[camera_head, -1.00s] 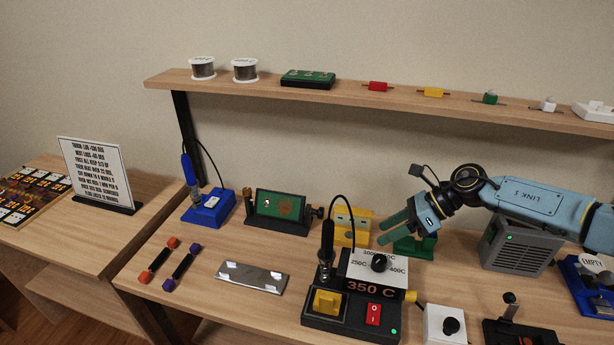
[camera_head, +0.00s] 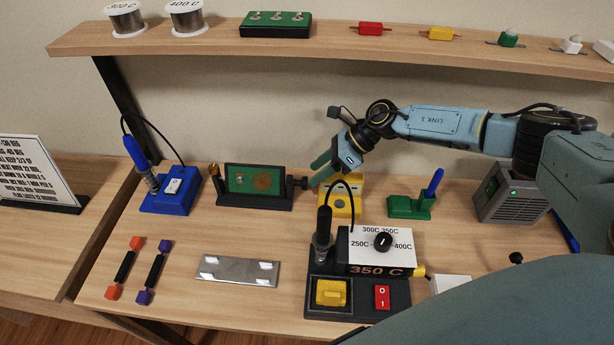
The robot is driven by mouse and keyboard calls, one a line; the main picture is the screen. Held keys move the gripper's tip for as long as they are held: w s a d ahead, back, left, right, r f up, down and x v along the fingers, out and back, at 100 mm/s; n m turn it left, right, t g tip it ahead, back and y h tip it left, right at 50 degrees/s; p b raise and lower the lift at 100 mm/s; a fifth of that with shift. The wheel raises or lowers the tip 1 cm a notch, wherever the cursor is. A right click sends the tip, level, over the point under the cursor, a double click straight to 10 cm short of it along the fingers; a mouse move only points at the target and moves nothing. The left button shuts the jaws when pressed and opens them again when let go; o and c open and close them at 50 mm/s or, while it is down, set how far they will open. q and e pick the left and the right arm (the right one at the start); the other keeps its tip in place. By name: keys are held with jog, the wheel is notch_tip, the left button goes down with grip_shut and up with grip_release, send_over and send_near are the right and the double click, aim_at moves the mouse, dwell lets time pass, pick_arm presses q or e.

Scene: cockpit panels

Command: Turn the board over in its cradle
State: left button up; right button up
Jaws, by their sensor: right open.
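The green board (camera_head: 240,180) stands upright in its black cradle (camera_head: 262,204) toward the back of the bench, its face with a brown round patch toward me. A dark knob (camera_head: 300,183) sticks out at the cradle's right end. My right gripper (camera_head: 313,173) is open and empty, its green fingers pointing left and down close to the knob. I cannot tell whether they are around or touching it. My left gripper is not in view.
A yellow block stand (camera_head: 347,203) sits just below my right gripper. The soldering station (camera_head: 340,295) with its upright iron is in front. A blue iron stand (camera_head: 172,196) is left of the cradle. A shelf (camera_head: 330,50) runs above. The bench right of the metal plate (camera_head: 240,271) is occupied.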

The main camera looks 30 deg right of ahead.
aim_at(307, 178)
jog(key=x, duration=0.2)
jog(key=shift+a+f, duration=0.25)
jog(key=shift+w+a+f, duration=0.3)
jog(key=shift+a+f, duration=0.15)
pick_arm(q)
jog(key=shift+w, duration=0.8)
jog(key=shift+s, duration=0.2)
pick_arm(e)
jog(key=shift+c, duration=0.3)
